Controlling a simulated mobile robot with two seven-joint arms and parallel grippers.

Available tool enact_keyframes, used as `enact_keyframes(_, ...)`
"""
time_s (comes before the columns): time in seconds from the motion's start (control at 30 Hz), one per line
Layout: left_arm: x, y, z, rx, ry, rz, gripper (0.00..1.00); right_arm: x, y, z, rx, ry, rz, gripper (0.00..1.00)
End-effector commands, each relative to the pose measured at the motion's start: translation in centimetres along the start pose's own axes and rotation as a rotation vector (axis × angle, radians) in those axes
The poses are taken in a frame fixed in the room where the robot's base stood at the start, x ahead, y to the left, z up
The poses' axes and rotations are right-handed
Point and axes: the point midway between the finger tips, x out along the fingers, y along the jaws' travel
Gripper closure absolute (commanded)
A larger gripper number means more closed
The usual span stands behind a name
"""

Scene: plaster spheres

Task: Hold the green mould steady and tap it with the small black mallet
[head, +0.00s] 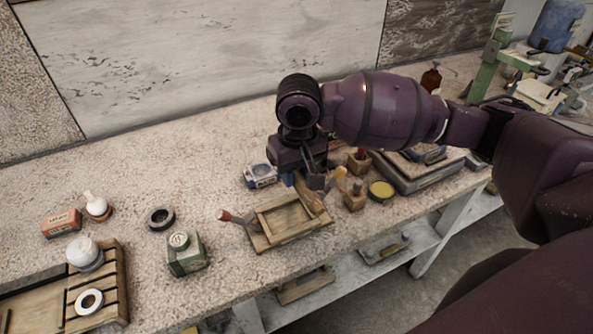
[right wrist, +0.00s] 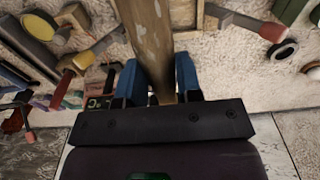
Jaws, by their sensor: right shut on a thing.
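A small green block (head: 187,254) with a pale round top stands left of the wooden tray and may be the green mould; a green edge also shows in the right wrist view (right wrist: 289,10). My right gripper (head: 314,180) is above the tray's back right corner, apart from the green block. In the right wrist view its blue fingers (right wrist: 160,88) are shut on a worn wooden piece (right wrist: 150,38). The far end of this piece is cut off there. I cannot make out a small black mallet. My left gripper is not in view.
The wooden tray (head: 262,241) sits near the table's front edge, with a red-tipped handle (head: 225,215) at its left. A dark ring (head: 150,219) lies farther left. Right of the tray are a yellow-topped tin (head: 381,190) and several tools. Speckled table is bare at back left.

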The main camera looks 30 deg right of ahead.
Motion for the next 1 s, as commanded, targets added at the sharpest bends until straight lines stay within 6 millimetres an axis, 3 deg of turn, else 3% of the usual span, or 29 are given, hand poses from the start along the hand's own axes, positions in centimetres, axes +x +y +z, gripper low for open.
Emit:
enact_keyframes(0.47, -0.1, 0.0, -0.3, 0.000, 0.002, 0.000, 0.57, 0.2, -0.4, 0.3, -0.019, 0.002, -0.001, 0.95)
enact_keyframes(1.0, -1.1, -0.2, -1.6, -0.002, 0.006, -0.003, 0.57, 5.7, -6.8, 5.4, -0.549, 0.000, -0.028, 0.95)
